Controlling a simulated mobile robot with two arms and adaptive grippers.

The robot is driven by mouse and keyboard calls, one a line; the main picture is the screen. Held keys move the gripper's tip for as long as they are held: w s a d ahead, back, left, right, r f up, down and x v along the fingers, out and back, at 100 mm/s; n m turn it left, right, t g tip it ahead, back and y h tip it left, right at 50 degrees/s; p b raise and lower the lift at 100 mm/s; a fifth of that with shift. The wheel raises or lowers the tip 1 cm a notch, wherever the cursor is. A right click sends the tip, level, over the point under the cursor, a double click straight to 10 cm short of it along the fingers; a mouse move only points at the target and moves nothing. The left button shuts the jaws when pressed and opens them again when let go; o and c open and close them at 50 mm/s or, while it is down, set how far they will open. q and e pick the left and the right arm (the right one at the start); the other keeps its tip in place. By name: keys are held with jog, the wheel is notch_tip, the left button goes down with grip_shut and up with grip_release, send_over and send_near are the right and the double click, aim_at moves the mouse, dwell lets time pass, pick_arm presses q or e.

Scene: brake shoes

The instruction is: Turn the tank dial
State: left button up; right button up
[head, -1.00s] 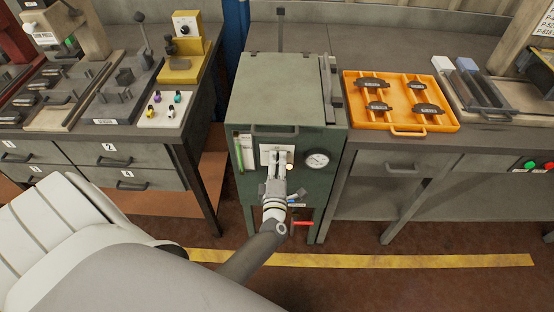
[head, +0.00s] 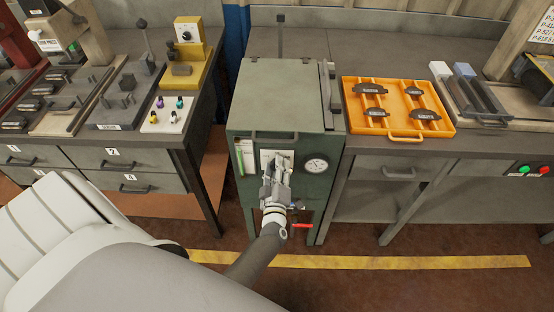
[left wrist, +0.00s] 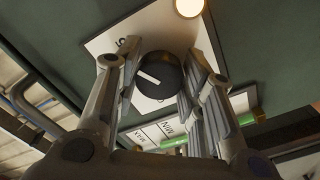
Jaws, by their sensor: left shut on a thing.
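The green tank (head: 282,95) stands between two benches. A white dial plate (head: 266,155) is on its front, largely covered by my left gripper (head: 279,162). In the left wrist view the black round dial (left wrist: 160,76), with a white pointer line, sits on the white plate (left wrist: 105,48) between the two fingers of my left gripper (left wrist: 157,82). The gripper is shut on the dial. The pointer line slants toward the upper left of that view. The dial is hidden behind the gripper in the head view. My right gripper is not in view.
A round gauge (head: 316,165) is right of the dial plate, and a green level tube (head: 239,156) is left of it. A red lever (head: 302,225) is below. A lit lamp (left wrist: 189,7) is near the dial. An orange tray (head: 349,120) lies on the right bench.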

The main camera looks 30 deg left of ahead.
pick_arm(q)
jog(key=shift+d+f, duration=0.1)
dwell(0.3)
jog(key=o, duration=1)
